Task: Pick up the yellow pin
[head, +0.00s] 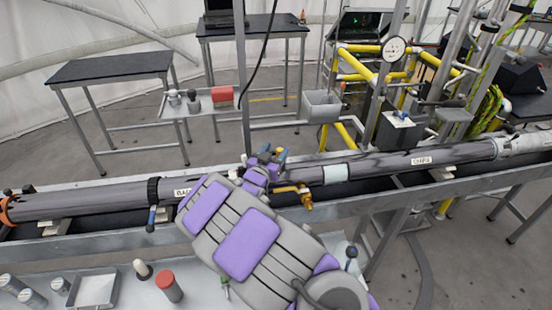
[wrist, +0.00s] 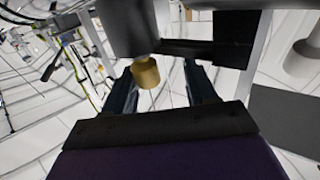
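A brass-yellow pin (wrist: 145,72) hangs below a dark cylindrical part in the wrist view. It appears between the two fingers of my gripper (wrist: 163,85), nearer the left finger, with a gap to the right finger. My gripper is open, and I see no clear contact with the pin. In the head view my gripper (head: 268,157) is at the long grey pipe, mostly hidden by my arm. A yellow brass fitting (head: 293,194) shows on the pipe's near side just right of my wrist; it may be the same pin.
The grey pipe (head: 390,162) lies along a metal trough across the view. A lower shelf (head: 200,290) at the front holds a red-capped can (head: 168,286) and a metal tray (head: 94,290). Black-topped tables (head: 110,67) and a yellow frame (head: 358,77) stand behind.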

